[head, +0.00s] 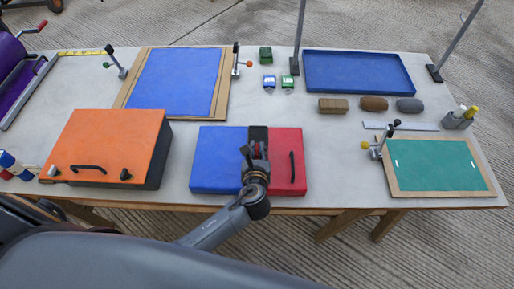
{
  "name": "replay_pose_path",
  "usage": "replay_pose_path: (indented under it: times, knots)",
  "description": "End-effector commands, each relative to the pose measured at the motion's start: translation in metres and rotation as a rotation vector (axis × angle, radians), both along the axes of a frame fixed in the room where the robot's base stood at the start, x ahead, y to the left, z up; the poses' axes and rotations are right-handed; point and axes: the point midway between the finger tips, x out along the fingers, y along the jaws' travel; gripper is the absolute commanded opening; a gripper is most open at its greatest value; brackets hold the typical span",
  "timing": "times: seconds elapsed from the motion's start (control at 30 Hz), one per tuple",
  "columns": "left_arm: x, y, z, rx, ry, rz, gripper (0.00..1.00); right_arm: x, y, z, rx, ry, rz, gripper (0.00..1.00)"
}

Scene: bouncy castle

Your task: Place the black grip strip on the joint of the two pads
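A blue pad (215,160) and a red pad (287,165) lie side by side at the table's front middle. The black grip strip (258,132) shows at the far end of their joint, just beyond my gripper. It runs along the joint, but its near part is hidden. My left gripper (256,150) is over the joint, pointing down at the strip. Its fingertips are hidden, so I cannot tell whether it is open or holds the strip. Whether the strip touches the pads is also unclear. My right gripper is out of view.
An orange-topped box (108,140) stands left of the pads. A blue sheet on a board (178,80) and a blue tray (357,72) lie behind. A green panel (440,166) with a clamp is at the right. Bare table surrounds the pads.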

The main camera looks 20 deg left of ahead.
Motion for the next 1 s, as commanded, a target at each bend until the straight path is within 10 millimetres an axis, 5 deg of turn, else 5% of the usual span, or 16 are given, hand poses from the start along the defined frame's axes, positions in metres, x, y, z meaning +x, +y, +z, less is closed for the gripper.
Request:
replay_pose_path:
  times: [0.1,0.47,1.0]
  knots:
    - [0.000,0.000,0.000,0.000,0.000,0.000,0.37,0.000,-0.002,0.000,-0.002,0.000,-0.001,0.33]
    - [-0.001,0.000,0.004,-0.001,0.000,0.000,0.37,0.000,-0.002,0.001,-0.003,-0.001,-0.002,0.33]
    - [-0.089,-0.026,0.040,-0.002,0.001,-0.001,0.37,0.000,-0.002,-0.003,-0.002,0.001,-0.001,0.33]
